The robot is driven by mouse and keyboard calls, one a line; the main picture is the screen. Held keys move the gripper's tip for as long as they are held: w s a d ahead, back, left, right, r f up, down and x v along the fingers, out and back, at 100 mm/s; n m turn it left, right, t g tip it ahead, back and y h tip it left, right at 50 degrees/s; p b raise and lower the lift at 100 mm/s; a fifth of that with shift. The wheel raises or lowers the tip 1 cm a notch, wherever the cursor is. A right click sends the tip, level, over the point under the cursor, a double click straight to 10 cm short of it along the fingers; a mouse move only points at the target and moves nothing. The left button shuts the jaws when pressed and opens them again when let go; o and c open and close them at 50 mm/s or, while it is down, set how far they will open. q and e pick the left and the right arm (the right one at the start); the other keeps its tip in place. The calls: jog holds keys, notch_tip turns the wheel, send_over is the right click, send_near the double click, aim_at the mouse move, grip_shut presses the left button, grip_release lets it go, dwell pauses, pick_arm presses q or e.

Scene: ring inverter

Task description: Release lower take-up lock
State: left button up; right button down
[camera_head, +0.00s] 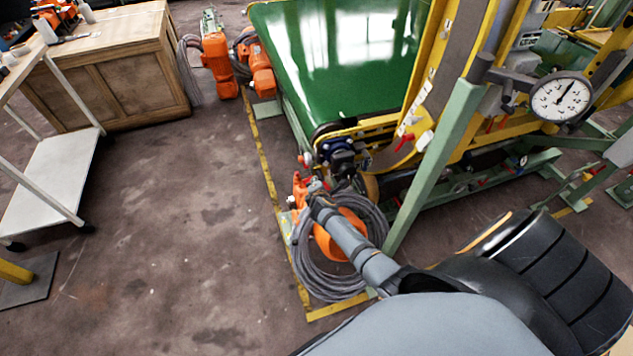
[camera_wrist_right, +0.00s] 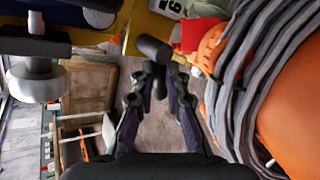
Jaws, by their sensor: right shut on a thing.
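In the right wrist view, my right gripper (camera_wrist_right: 158,80) has its two dark fingers closed around a black cylindrical handle (camera_wrist_right: 153,48), which I take to be the lower take-up lock. The handle sits beside a yellow frame part (camera_wrist_right: 150,22). In the head view, my right arm reaches in from the lower right, and the right gripper (camera_head: 317,196) is low beside the conveyor's near corner. The grip itself is too small to make out there. My left gripper is in neither view.
A coiled grey cable on an orange reel (camera_head: 338,238) lies close beside the gripper. A green belt (camera_head: 335,55) and yellow frame stand behind, with a dial gauge (camera_head: 560,98) at right. A wooden cabinet (camera_head: 125,70) and white cart (camera_head: 50,185) stand left. The floor between is clear.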

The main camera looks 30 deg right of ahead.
dwell(0.4)
jog(key=c, duration=1.3)
grip_release()
jog(key=shift+c, duration=0.2)
jog(key=v, duration=1.2)
